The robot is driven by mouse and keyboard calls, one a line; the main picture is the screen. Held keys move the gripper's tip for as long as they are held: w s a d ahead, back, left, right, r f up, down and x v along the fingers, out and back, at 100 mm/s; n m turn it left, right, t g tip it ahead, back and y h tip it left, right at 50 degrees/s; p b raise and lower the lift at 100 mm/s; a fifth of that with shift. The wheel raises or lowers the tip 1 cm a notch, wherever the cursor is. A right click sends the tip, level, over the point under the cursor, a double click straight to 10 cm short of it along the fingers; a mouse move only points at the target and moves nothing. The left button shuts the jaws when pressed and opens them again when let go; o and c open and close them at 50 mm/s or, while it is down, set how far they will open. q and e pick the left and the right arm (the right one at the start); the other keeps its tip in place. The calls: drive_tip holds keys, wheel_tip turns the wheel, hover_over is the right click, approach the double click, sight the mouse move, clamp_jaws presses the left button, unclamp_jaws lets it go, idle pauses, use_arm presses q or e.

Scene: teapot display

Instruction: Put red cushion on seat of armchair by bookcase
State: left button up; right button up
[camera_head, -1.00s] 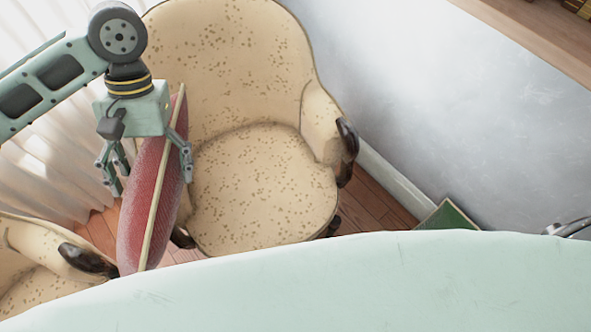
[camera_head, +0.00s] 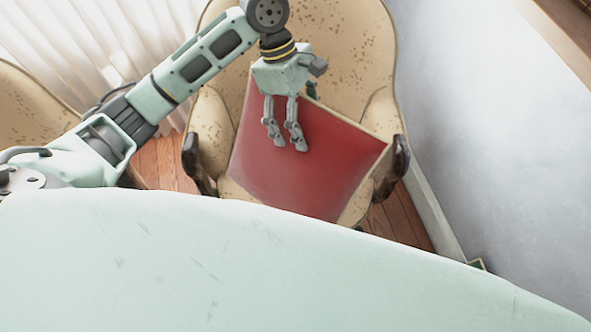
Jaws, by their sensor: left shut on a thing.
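The red cushion (camera_head: 310,165) is a flat square with a pale piped edge. My left gripper (camera_head: 287,140) is shut on its upper part, with two fingers on the near face. The cushion hangs tilted in front of the armchair (camera_head: 368,45), over its seat, and hides most of the seat. I cannot tell whether its lower edge touches the seat. The armchair is cream with brown specks and has dark wooden arm ends. My right gripper is not in view.
A second speckled armchair (camera_head: 30,105) stands at the left, by the white curtain (camera_head: 85,45). A pale wall (camera_head: 490,120) is at the right. A pale green surface fills the bottom of the view. Some wooden floor (camera_head: 400,222) shows beside the chair.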

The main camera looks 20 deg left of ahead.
use_arm(q)
drive_tip(key=w+a+f+n+t, duration=0.1)
drive_tip(key=n, duration=0.2)
drive_tip(key=w+a+f+n+t, duration=0.1)
drive_tip(key=f+n, duration=0.1)
drive_tip(key=n, duration=0.2)
drive_tip(key=w+a+f+n+t, duration=0.1)
drive_tip(key=n+t, duration=0.1)
drive_tip(key=n, duration=0.1)
drive_tip(key=shift+w+a+f+n, duration=0.1)
drive_tip(key=shift+w+f+n, duration=0.05)
drive_tip(key=shift+f+n, duration=0.15)
drive_tip(key=shift+w+a+f+n+t, duration=0.25)
drive_tip(key=shift+a+f+n+t, duration=0.15)
drive_tip(key=shift+n, duration=0.2)
drive_tip(key=w+a+f+b, duration=0.4)
drive_tip(key=w+a+f, duration=0.3)
drive_tip(key=w+f, duration=0.2)
drive_tip(key=shift+a+f+b, duration=0.15)
drive_tip(key=shift+f+b, duration=0.25)
drive_tip(key=shift+f, duration=0.5)
